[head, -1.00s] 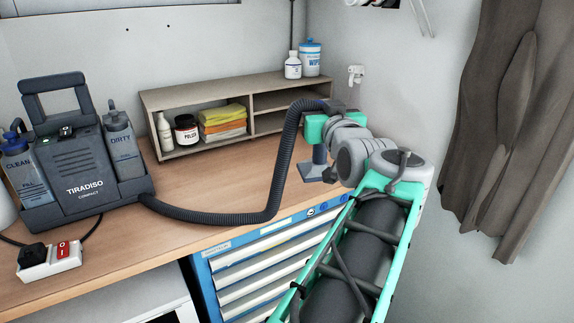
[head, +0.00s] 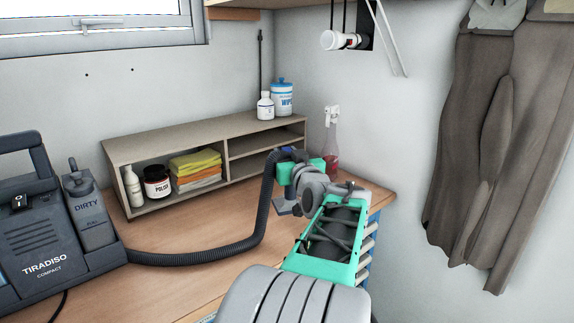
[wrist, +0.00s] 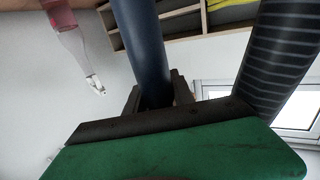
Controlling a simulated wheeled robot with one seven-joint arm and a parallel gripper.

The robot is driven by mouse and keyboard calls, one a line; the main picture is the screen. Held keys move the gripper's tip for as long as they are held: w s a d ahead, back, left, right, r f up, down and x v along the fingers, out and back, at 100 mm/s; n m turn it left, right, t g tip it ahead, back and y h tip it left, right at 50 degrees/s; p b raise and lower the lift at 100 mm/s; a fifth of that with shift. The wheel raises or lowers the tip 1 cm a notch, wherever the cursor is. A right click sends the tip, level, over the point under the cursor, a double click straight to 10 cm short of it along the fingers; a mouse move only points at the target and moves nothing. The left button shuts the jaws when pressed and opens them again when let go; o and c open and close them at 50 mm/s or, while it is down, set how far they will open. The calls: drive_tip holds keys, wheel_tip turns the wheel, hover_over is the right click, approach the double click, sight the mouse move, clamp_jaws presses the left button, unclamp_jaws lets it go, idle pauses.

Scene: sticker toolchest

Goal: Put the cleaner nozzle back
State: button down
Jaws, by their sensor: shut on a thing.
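The cleaner nozzle, a dark blue-grey tube with a flat foot (head: 286,207), is held over the right end of the wooden worktop. Its tube (wrist: 145,45) fills the middle of the wrist view. My gripper (wrist: 157,92) is shut on this tube; in the head view its green body partly hides the nozzle's upper part. A ribbed black hose (head: 258,215) runs from the nozzle to the grey TIRADISO cleaner (head: 42,245) at the left, and also shows in the wrist view (wrist: 282,60). I cannot tell whether the foot touches the worktop.
A low shelf (head: 215,132) with cloths (head: 196,170) and a polish jar (head: 156,182) stands against the wall. A red spray bottle (head: 331,150) stands just behind my gripper, near the right wall. Brown overalls (head: 490,130) hang at right. The worktop before the shelf is mostly clear.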

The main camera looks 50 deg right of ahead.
drive_tip(key=f, duration=0.3)
drive_tip(key=d+f, duration=0.1)
drive_tip(key=shift+w+f, duration=0.15)
drive_tip(key=shift+w, duration=0.25)
drive_tip(key=shift+f, duration=0.3)
drive_tip(key=c, duration=1.1)
unclamp_jaws()
drive_tip(key=shift+r, duration=0.1)
drive_tip(key=shift+r, duration=0.2)
drive_tip(key=b+v, duration=0.2)
drive_tip(key=v, duration=1)
drive_tip(key=shift+b, duration=0.4)
